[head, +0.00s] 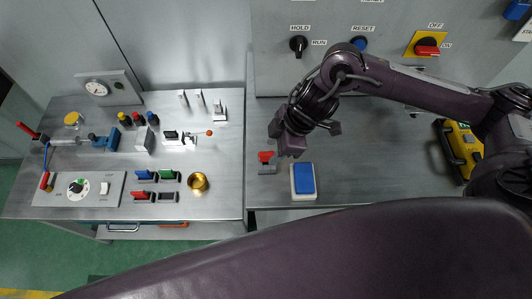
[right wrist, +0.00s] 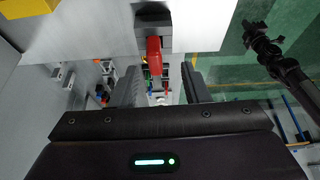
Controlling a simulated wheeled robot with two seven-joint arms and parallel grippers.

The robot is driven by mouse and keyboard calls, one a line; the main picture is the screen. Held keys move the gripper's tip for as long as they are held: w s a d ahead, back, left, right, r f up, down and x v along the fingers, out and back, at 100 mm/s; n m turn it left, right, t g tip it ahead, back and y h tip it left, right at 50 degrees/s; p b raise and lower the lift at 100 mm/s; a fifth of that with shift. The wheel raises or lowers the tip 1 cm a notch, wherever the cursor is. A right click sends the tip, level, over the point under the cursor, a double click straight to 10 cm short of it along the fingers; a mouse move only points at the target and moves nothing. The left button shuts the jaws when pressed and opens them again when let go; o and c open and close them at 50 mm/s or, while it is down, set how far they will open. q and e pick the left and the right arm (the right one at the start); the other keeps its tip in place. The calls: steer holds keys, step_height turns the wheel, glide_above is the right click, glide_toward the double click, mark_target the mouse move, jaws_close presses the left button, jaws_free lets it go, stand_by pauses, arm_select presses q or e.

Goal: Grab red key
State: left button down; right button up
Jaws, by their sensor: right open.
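The red key (head: 265,157) stands on a small grey base on the right-hand metal table (head: 360,165), left of the blue-topped block. In the right wrist view the red key (right wrist: 154,56) shows just beyond the fingers, roughly in line with the gap between them, with its dark base behind it. My right gripper (head: 283,140) is open and empty, close to the key on its right side in the head view. In the right wrist view its two fingers (right wrist: 162,80) are apart. I cannot tell whether a finger touches the key.
A blue-topped white block (head: 303,179) sits close to the key. A yellow case (head: 460,148) stands at the right. The left bench (head: 110,160) carries switches, coloured blocks and a brass cup (head: 198,182). A wall panel with knobs (head: 299,44) rises behind.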

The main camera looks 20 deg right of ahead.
mark_target(267, 153)
steer(key=x, duration=0.2)
steer(key=p+x, duration=0.1)
steer(key=shift+w+a+f, duration=0.2)
steer(key=shift+w+f, duration=0.1)
steer(key=shift+w, duration=0.05)
steer(key=shift+a+f+p, duration=0.15)
steer(key=shift+f+p, duration=0.15)
steer(key=shift+f, duration=0.2)
arm_select(q)
steer(key=shift+w+d+r, duration=0.1)
steer(key=shift+w+r, duration=0.15)
steer(key=shift+r, duration=0.25)
steer(key=shift+w+d+r, duration=0.1)
steer(key=shift+w+r, duration=0.1)
steer(key=shift+r, duration=0.3)
arm_select(e)
jaws_close()
